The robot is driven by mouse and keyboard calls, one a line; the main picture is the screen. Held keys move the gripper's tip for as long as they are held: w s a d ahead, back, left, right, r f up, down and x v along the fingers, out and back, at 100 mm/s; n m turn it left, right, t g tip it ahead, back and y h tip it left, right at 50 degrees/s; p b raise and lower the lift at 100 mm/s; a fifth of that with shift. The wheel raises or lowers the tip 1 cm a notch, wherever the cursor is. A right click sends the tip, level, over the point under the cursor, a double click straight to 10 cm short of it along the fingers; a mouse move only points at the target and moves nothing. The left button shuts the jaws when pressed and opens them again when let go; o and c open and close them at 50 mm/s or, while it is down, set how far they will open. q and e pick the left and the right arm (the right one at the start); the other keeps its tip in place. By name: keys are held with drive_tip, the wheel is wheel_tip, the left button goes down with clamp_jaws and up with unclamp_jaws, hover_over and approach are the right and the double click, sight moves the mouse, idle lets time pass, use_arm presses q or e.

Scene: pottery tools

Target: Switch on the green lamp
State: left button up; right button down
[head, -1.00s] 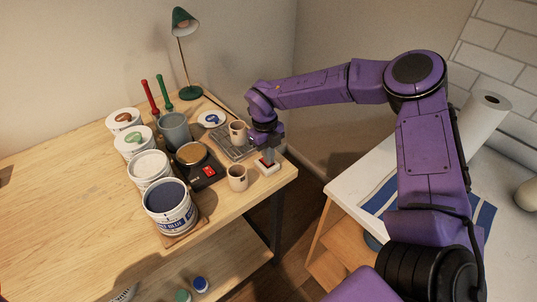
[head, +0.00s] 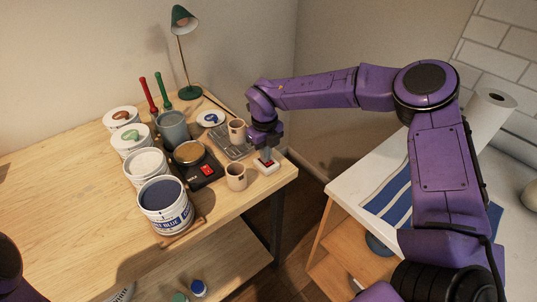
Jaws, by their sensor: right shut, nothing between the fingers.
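The green lamp (head: 184,20) stands at the back of the wooden table, with a thin stem and a round green base (head: 192,92). No clear glow shows under its shade. A small white box with a red top, seemingly a switch (head: 267,168), sits near the table's right edge. My right gripper (head: 267,156) points down right over this box, fingers shut and empty. Its tips are at or just above the red top; I cannot tell whether they touch. The gripper partly hides the box. My left gripper is out of view; only a purple part of mine shows at lower left.
Two beige cups (head: 236,177) stand close to the right gripper, one in front and one behind on a grey rack (head: 234,150). A black scale (head: 200,168) and several paint tubs (head: 165,205) stand to the left. A white counter (head: 345,190) is at right.

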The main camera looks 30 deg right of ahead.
drive_tip(key=r+p, duration=0.1)
drive_tip(key=r, duration=0.1)
drive_tip(key=r+p, duration=0.1)
drive_tip(key=p, duration=0.1)
drive_tip(key=shift+w+d+r+p, duration=0.1)
drive_tip(key=shift+w+r+p, duration=0.1)
drive_tip(key=shift+r+p, duration=0.15)
use_arm(q)
drive_tip(key=b, duration=0.3)
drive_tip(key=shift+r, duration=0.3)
use_arm(e)
wheel_tip(320, 180, up, 10)
drive_tip(key=shift+s+r, duration=0.15)
drive_tip(key=shift+r, duration=0.05)
